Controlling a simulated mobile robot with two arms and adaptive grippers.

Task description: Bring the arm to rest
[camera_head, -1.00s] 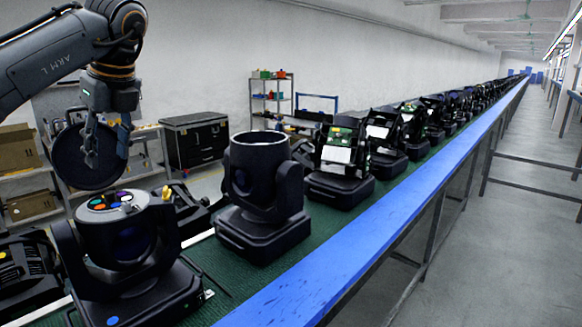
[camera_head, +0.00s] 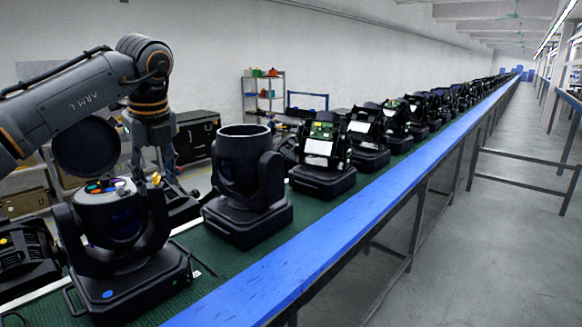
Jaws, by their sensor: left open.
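My left arm comes in from the left, and its gripper (camera_head: 158,165) hangs pointing down. The gripper is open, with nothing seen between its fingers. It is behind and to the right of the nearest par can (camera_head: 112,215), whose top shows coloured discs, and left of the second par can (camera_head: 243,170), which has an open dark top. A round dark lid (camera_head: 87,148) stands tilted up behind the nearest can's top. The can's upper edge partly hides the fingers' surroundings. My right gripper is not in view.
A long row of similar fixtures (camera_head: 322,160) runs into the distance on the green conveyor (camera_head: 225,277). A blue rail (camera_head: 345,240) edges it. A black case (camera_head: 198,135) and a shelf (camera_head: 263,98) stand behind. Cardboard boxes (camera_head: 25,204) are at left. The aisle at right is clear.

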